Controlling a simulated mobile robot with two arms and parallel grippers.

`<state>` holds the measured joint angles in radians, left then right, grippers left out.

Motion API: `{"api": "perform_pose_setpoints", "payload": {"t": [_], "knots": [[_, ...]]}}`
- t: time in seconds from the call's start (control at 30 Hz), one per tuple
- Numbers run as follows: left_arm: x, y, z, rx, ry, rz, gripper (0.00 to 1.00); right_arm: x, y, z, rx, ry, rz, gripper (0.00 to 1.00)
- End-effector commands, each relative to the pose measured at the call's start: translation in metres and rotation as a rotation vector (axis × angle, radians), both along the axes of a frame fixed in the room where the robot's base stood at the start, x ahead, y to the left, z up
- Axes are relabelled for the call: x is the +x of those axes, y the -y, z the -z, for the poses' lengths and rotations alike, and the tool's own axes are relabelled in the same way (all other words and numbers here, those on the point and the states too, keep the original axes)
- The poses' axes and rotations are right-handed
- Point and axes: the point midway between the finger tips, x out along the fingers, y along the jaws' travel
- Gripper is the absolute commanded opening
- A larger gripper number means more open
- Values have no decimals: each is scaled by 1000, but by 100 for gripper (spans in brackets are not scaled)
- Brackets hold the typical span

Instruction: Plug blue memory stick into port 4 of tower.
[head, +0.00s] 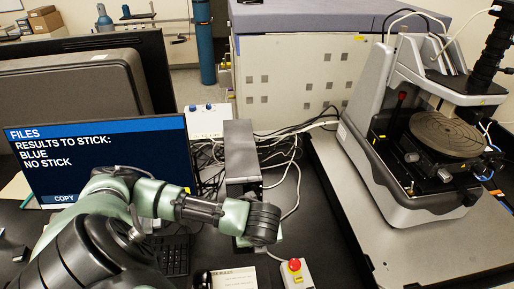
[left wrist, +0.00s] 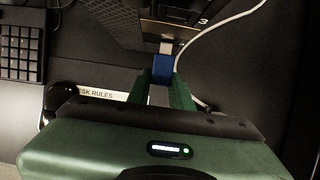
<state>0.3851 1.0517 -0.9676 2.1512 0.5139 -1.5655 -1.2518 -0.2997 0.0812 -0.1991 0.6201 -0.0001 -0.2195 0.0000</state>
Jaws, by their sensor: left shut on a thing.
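My left gripper (left wrist: 163,86) is shut on the blue memory stick (left wrist: 162,69), with its green fingers on both sides of the stick. The stick's silver plug (left wrist: 166,47) points up the picture at the dark tower (left wrist: 118,22). I cannot tell whether the plug touches the tower. A "3" shows on the tower near the top; the label of port 4 is not readable. In the head view the tower (head: 239,140) stands on the desk, and my left arm's end covers its lower front. The stick is hidden there. My right gripper is not in view.
The monitor (head: 95,155) reads "RESULTS TO STICK: BLUE" and "NO STICK". A white cable (left wrist: 215,25) runs close to the plug's right. A red-button box (head: 295,272) and a rules card (head: 234,279) lie in front. The profiler (head: 400,120) stands right.

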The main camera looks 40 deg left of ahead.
Motion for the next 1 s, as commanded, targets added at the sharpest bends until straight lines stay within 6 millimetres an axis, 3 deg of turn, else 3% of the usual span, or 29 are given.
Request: {"api": "perform_pose_setpoints", "payload": {"t": [0.7,0.73,0.8,1.0], "knots": [[8,-10,0,-1,1,0,0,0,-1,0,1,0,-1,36],[8,-10,0,-1,1,0,26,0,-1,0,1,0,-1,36],[8,-10,0,-1,1,0,46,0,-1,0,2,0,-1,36],[8,-10,0,-1,1,0,46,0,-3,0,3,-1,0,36]]}}
